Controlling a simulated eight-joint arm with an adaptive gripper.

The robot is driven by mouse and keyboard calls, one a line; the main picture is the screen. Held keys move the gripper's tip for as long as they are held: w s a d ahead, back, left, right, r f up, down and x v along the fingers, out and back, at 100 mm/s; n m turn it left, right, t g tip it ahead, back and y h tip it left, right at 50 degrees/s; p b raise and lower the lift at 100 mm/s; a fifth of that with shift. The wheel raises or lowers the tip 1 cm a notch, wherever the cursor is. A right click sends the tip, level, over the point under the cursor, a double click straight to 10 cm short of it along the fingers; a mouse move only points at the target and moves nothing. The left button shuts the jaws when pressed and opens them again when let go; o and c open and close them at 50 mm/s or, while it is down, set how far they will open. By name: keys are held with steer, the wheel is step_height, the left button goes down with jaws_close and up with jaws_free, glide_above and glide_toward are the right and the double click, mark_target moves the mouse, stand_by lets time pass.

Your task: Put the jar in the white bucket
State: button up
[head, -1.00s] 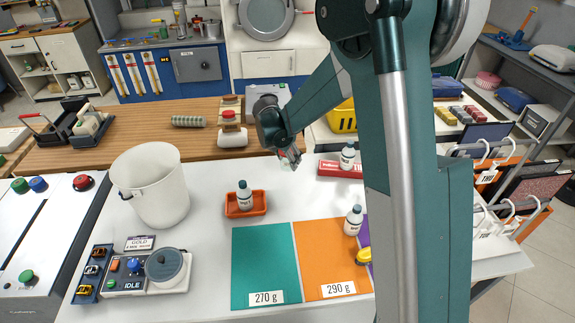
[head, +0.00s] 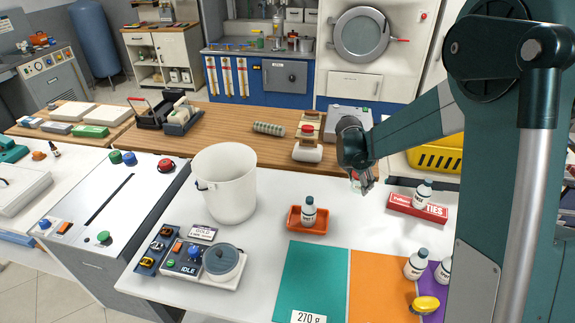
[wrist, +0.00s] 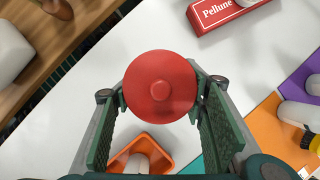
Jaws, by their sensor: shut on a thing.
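A jar with a round red lid and small knob (wrist: 161,85) sits between my gripper's two green fingers in the wrist view; the lid hides its body. My gripper (head: 363,183) is shut on it above the white table, right of the orange tray in the head view. Little of the jar shows there. The white bucket (head: 228,190) stands upright on the table, well to the left of my gripper. Its mouth is open and its bottom inside is hidden.
An orange tray (head: 294,221) with a white bottle lies between bucket and gripper. A scale (head: 222,262) stands in front of the bucket. A red box (head: 405,207) and several bottles are at the right, by coloured mats. A wooden counter (head: 225,118) runs behind.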

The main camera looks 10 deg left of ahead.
step_height(320, 180, up, 24)
steer(key=s+a+f+m+g+p, duration=0.1)
steer(key=s+a+m+g, duration=0.15)
steer(key=a+m, duration=0.8)
steer(key=s+a+m+g, duration=0.1)
steer(key=a+m+g, duration=0.3)
steer(key=a, duration=1.2)
steer(key=s+a+m+y, duration=0.1)
steer(key=s+a+m, duration=0.35)
steer(key=a, duration=0.35)
steer(key=s+a+r+m+g+y+p, duration=0.1)
steer(key=s+a+m+y, duration=0.15)
steer(key=a+m, duration=0.45)
steer(key=s+a+m, duration=0.4)
steer(key=a, duration=0.4)
step_height(320, 180, down, 5)
steer(key=shift+a, duration=0.15)
step_height(320, 180, down, 24)
steer(key=shift+r+b, duration=0.1)
steer(key=shift+b, duration=1.15)
